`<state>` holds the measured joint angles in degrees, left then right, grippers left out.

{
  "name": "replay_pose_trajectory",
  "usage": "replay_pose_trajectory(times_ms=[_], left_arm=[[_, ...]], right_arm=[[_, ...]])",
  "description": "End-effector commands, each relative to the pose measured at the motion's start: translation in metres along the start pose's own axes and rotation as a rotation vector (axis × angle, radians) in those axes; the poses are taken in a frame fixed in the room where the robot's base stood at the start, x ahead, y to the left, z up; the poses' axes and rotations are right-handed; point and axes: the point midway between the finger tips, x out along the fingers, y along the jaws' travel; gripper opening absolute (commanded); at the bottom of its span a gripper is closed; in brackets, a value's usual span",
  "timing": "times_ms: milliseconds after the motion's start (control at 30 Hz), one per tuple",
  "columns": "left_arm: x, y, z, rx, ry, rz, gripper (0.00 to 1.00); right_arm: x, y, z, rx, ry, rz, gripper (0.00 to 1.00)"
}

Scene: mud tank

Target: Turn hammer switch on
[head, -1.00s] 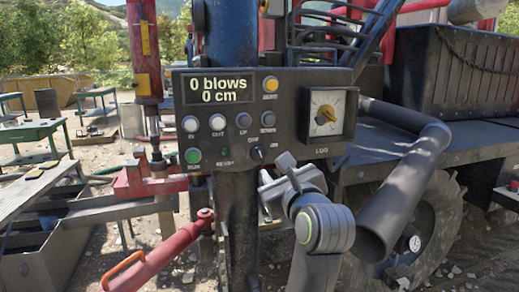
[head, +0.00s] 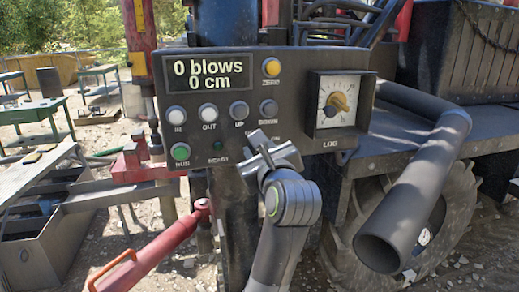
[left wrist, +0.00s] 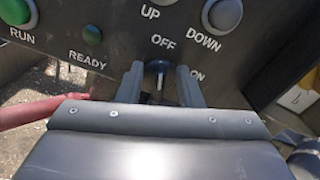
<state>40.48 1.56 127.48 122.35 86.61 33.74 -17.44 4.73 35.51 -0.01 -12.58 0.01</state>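The hammer switch (left wrist: 158,70) is a small dark knob with a pale pointer on the control panel. In the left wrist view it sits below the OFF label and left of the ON label. My left gripper (left wrist: 159,86) is open, with one finger on each side of the switch and gaps visible between. I cannot tell whether either finger touches it. In the head view the left gripper (head: 264,150) is at the panel's lower edge and hides the switch. The control panel (head: 290,88) reads 0 blows and 0 cm. My right gripper is not in view.
Several buttons are near the switch, including the green RUN button (head: 180,151) and the grey DOWN button (left wrist: 222,14). A dial (head: 335,101) is at the panel's right. A red cylinder (head: 150,250) and a thick dark pipe (head: 415,190) flank my arm.

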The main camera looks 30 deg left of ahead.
Motion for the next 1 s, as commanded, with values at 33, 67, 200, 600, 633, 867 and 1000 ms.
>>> replay_pose_trajectory(times_ms=[33, 67, 200, 600, 633, 867, 1000], left_arm=[[0.000, 0.000, 0.000, 0.000, 0.000, 0.000, 0.28], [0.000, 0.000, 0.000, 0.000, 0.000, 0.000, 0.24], [0.000, 0.000, 0.000, 0.000, 0.000, 0.000, 0.05], [0.000, -0.001, 0.001, 0.027, 0.001, 0.000, 0.00], [0.000, -0.001, 0.001, 0.036, 0.002, 0.000, 0.00], [0.000, -0.003, 0.002, 0.164, 0.003, 0.001, 0.00], [0.000, -0.005, 0.002, 0.283, 0.004, 0.001, 0.00]], right_arm=[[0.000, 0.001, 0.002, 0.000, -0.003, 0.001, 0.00], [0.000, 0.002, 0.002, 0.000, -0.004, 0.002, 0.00], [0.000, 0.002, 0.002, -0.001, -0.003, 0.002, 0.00], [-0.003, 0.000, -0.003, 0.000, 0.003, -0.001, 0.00], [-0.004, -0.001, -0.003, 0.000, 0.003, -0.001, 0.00], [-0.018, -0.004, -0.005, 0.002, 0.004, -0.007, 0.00], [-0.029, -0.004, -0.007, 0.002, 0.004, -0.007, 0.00]])
